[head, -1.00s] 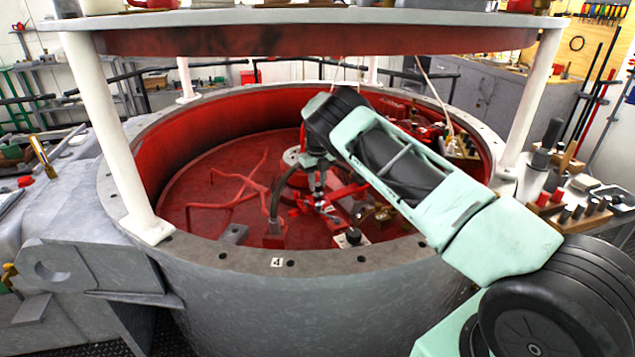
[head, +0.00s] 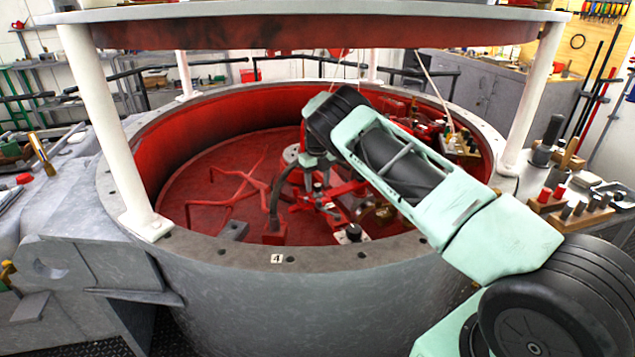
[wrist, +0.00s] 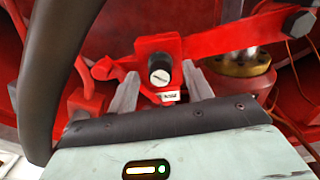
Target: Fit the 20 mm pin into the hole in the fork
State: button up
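In the wrist view a dark round pin (wrist: 160,72) with a pale end face shows upright in front of a red bracket-like part, which looks like the fork (wrist: 156,45). The pin appears to stand in or against this part; its lower end and the hole are hidden. The two grey fingers of my gripper (wrist: 160,84) are spread to either side of the pin, with gaps between them and it. In the head view my gripper (head: 318,188) is low inside the red pit, among red linkage; the pin cannot be made out there.
A grey ring wall (head: 230,255) surrounds the pit, with white posts (head: 105,130) carrying a plate overhead. Red rods (head: 240,190) lie on the pit floor. A thick dark hose (wrist: 45,75) passes close at the left of the wrist view. A red bar (wrist: 235,35) crosses at right.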

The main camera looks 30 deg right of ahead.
notch_tip(320, 180, up, 12)
jog(key=b, duration=0.1)
jog(key=shift+b, duration=0.4)
dwell(0.5)
